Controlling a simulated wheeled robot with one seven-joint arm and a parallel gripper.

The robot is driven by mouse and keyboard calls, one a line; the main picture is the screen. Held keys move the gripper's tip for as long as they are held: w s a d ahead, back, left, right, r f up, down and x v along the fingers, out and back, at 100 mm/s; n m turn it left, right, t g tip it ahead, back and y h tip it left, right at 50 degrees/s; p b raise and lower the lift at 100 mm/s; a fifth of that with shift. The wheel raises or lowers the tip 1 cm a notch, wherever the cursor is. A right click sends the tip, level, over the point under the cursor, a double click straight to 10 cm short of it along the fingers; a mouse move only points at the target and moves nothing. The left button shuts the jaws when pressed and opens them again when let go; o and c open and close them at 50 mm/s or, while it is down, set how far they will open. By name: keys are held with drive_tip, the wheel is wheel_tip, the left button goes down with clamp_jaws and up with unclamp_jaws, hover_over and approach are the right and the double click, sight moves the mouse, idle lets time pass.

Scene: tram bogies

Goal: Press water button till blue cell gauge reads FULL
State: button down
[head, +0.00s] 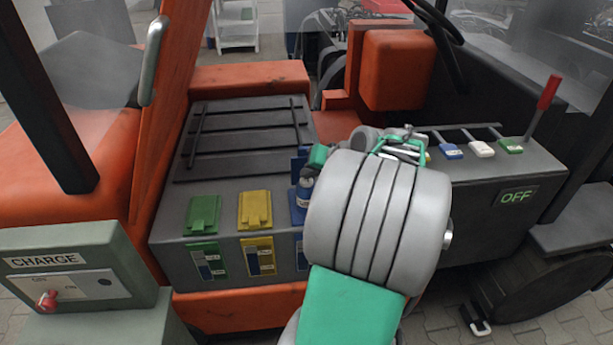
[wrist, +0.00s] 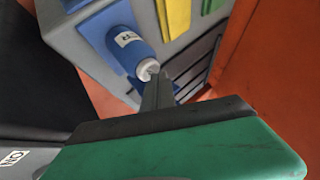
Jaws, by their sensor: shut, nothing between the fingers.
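A blue water bottle (head: 304,190) with a white label and a pale button on its end stands at the blue cell (head: 297,207), beside my arm. In the wrist view the bottle (wrist: 127,45) lies tilted, with its pale button (wrist: 148,70) facing my gripper (wrist: 155,88). My gripper is shut and empty, its fingertips right at the button; I cannot tell whether they touch. The blue cell's gauge (head: 300,252) shows only as a strip on the front face. My arm covers the rest, and its reading cannot be made out.
Green (head: 202,215) and yellow (head: 255,210) cell caps sit left of the blue one, with gauges below. A charge box (head: 75,268) with a red knob is at lower left. A panel with coloured switches, a red lever (head: 544,104) and an OFF sign (head: 516,197) is at right.

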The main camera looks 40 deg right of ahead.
sight(309, 181)
drive_tip(key=shift+r+p, duration=0.6)
drive_tip(key=shift+r, duration=0.35)
wheel_tip(309, 181, up, 5)
drive_tip(key=p, duration=0.4)
